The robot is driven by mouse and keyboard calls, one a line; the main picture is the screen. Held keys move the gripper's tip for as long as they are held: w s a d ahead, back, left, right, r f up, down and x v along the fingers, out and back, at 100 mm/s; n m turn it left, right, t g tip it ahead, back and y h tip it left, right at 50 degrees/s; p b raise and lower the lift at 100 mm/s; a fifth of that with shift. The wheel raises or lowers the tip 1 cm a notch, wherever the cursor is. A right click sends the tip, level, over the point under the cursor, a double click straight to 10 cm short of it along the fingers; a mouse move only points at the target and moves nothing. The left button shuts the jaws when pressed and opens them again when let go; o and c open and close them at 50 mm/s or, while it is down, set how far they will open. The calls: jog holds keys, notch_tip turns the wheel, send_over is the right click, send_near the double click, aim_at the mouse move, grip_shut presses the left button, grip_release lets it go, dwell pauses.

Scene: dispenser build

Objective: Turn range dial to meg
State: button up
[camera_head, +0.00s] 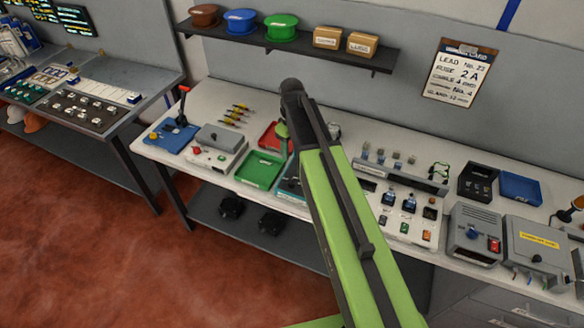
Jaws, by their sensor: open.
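No label reading "range" or "meg" is legible, so I cannot tell which knob is the range dial. A white panel (394,218) on the bench carries blue knobs (389,198) and coloured buttons, partly behind my green arm. A grey box (472,248) to its right has a dark blue knob (472,231) and a red switch (494,244). My arm rises from the bottom to a dark joint above the bench, and a short green part shows below that joint. My gripper's fingertips are not visible; the arm hides what lies behind it.
The white workbench (150,152) holds a green tray (259,170), a blue tray (521,186), a black box (478,182) and a grey box with a yellow label (538,248). A shelf (290,44) with spools hangs above. A second bench stands left; red floor in front is open.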

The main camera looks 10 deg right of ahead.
aim_at(292, 181)
notch_tip(292, 181, down, 18)
jog(key=b, duration=1.8)
jog(key=shift+r, duration=0.25)
